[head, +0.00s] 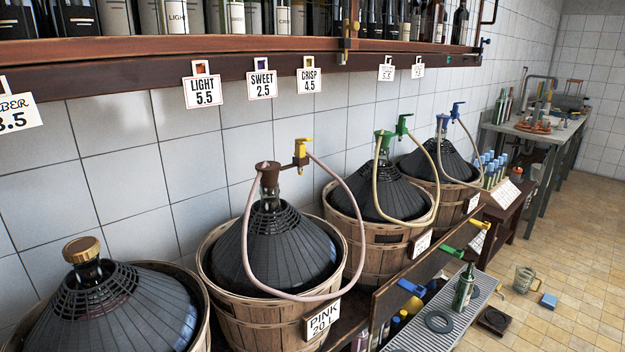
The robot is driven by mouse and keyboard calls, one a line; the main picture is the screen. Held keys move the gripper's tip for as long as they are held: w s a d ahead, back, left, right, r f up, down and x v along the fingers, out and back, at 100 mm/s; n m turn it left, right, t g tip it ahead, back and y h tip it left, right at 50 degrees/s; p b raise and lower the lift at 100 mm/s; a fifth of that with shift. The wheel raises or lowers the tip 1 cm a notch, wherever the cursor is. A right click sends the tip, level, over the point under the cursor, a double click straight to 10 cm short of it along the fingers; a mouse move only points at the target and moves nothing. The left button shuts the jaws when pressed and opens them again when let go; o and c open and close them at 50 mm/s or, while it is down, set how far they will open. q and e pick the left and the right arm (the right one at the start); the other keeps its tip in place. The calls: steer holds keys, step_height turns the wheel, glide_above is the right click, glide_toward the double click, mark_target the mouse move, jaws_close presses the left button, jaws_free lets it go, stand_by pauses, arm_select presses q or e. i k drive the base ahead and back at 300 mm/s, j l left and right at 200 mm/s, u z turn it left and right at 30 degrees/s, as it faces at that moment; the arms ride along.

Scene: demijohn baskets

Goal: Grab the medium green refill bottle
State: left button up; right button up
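A green glass bottle (463,289) stands upright on a ribbed grey metal tray (425,338) at the lower right. It has a pale label and a narrow neck. It is the only bottle standing on the visible part of that tray. Greenish bottles (501,104) also stand on the far sink table, too small to compare in size. Neither of my grippers shows in the head view, so nothing is seen touching the bottle.
A dark grey ring (439,321) lies on the tray beside the bottle. Several basketed demijohns (275,250) with hoses line the tiled wall. A wooden shelf (250,53) of bottles hangs above. A glass mug (523,279) and blue block (548,300) are on the otherwise largely clear floor at right.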

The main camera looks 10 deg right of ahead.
mark_target(466, 283)
steer(key=l+u, duration=0.2)
steer(key=l, duration=3.35)
steer(key=k, duration=0.1)
